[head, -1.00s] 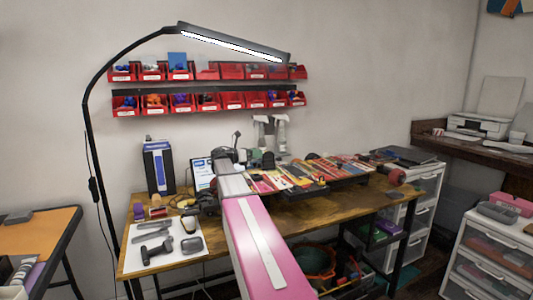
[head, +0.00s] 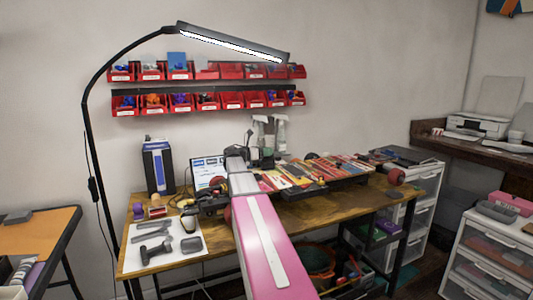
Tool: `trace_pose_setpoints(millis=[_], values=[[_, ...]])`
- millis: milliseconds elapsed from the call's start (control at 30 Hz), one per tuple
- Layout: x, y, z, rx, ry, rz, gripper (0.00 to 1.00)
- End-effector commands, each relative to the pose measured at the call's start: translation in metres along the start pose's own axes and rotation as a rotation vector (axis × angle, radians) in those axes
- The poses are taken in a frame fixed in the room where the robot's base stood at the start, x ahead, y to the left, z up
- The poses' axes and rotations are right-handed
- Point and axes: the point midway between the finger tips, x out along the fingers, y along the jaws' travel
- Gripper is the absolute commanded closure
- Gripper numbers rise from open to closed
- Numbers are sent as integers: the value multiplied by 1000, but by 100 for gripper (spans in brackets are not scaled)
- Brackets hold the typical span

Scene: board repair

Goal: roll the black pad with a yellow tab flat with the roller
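My arm reaches over the workbench. Its dark end with my gripper (head: 262,157) is near the back middle of the bench, small and partly behind my own arm. I cannot see the fingers or whether they hold anything. A white mat (head: 140,264) lies at the bench's front left with several dark grey tools on it. One is a T-shaped tool (head: 155,249) that may be the roller; I cannot tell for sure. I cannot make out the black pad with a yellow tab; my arm covers part of the bench.
A tablet screen (head: 207,172) and a black-and-blue box (head: 158,168) stand at the back left. Several flat colourful items and trays (head: 320,172) fill the bench's right. A lamp (head: 232,42) arches above. Red bins (head: 232,100) hang on the wall.

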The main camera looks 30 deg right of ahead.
Motion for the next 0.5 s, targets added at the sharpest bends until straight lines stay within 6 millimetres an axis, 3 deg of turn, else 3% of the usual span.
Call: trace_pose_setpoints(millis=[267, 500], values=[[0, -1, 0, 27, 0, 3, 100], [-1, -13, 1, 149, 0, 4, 100]])
